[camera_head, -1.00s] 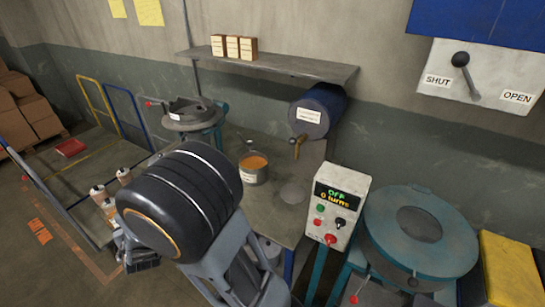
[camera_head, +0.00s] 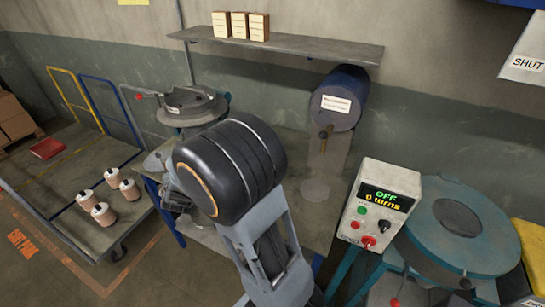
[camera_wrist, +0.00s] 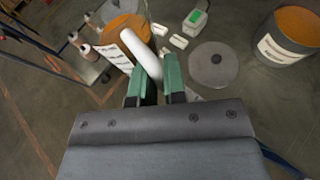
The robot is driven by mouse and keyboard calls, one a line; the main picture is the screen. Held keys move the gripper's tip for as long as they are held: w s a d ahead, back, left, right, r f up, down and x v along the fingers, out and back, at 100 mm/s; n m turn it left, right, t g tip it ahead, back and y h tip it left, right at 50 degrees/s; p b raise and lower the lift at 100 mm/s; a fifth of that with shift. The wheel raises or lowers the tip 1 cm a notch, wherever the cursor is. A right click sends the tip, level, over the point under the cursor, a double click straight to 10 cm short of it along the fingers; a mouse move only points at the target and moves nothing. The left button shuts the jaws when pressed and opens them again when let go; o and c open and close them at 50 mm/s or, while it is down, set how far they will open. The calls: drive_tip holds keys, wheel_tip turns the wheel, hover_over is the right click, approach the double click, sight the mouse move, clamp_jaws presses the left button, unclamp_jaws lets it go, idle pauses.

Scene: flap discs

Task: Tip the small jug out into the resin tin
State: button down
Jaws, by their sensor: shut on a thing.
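In the wrist view my gripper (camera_wrist: 157,66) has its two green fingers shut on a pale, rounded bar that appears to be the handle of the small jug. The jug (camera_wrist: 115,58) sits just beyond the fingertips, with orange-brown showing at its top and a pale printed label on its side. The resin tin (camera_wrist: 284,58) is at the upper right, apart from the jug, grey with a white label and orange contents. In the head view my wrist hides the jug, the tin and most of the gripper.
A grey disc (camera_wrist: 212,65) lies between jug and tin in the wrist view. In the head view a blue drum with a tap (camera_head: 340,100) hangs over the bench. A control box (camera_head: 380,205) reads OFF. Several bottles (camera_head: 103,213) stand on the trolley at left.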

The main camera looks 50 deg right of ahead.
drive_tip(key=s+d+f+g+h+b, duration=0.4)
drive_tip(key=d+b, duration=0.3)
drive_tip(key=d, duration=0.4)
drive_tip(key=s+d+f+m+g+h+b, duration=0.1)
drive_tip(key=s+d+g+h+b, duration=0.15)
drive_tip(key=d+h+b, duration=0.6)
drive_tip(key=s+d+f+g+h+b, duration=0.1)
drive_tip(key=s+d+f+g+b, duration=0.3)
drive_tip(key=d, duration=1)
drive_tip(key=r+n+t, duration=0.1)
drive_tip(key=n+t, duration=0.2)
drive_tip(key=n, duration=0.1)
drive_tip(key=w+a+r+n+t+h, duration=0.1)
drive_tip(key=r+n+t, duration=0.1)
drive_tip(key=n, duration=0.3)
drive_tip(key=r+n+t+h, duration=0.1)
drive_tip(key=r+n+t, duration=0.1)
drive_tip(key=n+t, duration=0.2)
drive_tip(key=shift+w+a+r+t+b, duration=0.15)
drive_tip(key=shift+a+r+t+b, duration=0.15)
drive_tip(key=shift+t, duration=0.25)
drive_tip(key=shift+n, duration=0.3)
drive_tip(key=shift+a+f+h, duration=0.1)
drive_tip(key=shift+f+h, duration=0.05)
drive_tip(key=shift+h, duration=0.2)
